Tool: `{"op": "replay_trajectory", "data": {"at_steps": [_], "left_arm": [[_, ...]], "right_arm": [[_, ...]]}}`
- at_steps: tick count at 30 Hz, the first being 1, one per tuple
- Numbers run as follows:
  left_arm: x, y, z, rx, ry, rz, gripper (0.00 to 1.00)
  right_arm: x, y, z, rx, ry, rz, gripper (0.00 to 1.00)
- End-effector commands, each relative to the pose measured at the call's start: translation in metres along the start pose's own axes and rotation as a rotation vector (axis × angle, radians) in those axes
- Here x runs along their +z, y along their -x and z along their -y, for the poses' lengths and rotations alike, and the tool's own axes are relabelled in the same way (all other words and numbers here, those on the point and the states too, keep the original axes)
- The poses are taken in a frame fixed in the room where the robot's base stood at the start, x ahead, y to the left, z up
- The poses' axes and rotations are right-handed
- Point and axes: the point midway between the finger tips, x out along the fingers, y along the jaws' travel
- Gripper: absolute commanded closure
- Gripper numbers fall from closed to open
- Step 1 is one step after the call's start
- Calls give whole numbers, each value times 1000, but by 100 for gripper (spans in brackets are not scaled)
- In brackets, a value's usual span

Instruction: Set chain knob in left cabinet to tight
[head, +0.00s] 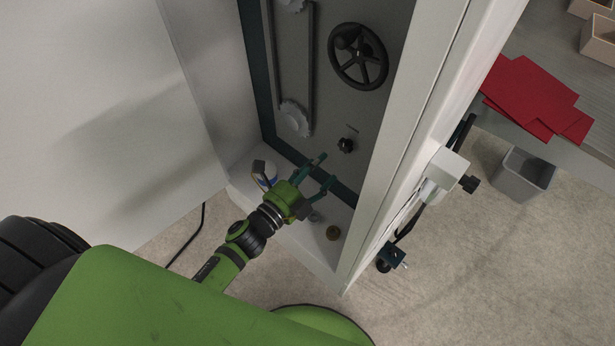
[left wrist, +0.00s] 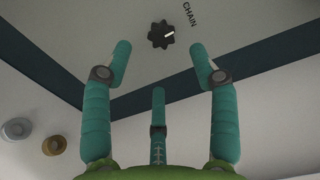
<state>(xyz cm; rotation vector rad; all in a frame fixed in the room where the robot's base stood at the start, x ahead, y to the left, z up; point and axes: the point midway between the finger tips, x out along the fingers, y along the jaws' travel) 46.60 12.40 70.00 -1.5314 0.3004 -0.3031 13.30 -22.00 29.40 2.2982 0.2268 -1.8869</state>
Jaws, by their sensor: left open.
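The chain knob (head: 345,145) is a small black lobed knob on the grey back panel of the cabinet, below the handwheel. I cannot read any tight marking. My left gripper (head: 327,168) reaches into the cabinet, open and empty, just below the knob. In the left wrist view its fingers (left wrist: 160,48) stand either side of the knob's line, apart from it. My right gripper is not in view.
A black handwheel (head: 357,56) and a chain loop with a lower sprocket (head: 294,118) are on the panel. The cabinet's right wall (head: 408,130) is close by.

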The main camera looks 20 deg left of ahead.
Motion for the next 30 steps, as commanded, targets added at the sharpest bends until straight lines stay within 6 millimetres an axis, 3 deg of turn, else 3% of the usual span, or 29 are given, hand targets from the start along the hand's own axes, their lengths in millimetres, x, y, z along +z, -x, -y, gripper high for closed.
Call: {"op": "replay_trajectory", "data": {"at_steps": [3,9,26,30], "left_arm": [[0,21,-1,2,0,1,40],[0,37,0,0,-1,1,40],[1,38,0,1,0,1,40],[5,41,-22,64,81,31,40]], "right_arm": [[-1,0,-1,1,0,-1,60],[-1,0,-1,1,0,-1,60],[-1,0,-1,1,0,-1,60],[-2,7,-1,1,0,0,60]]}}
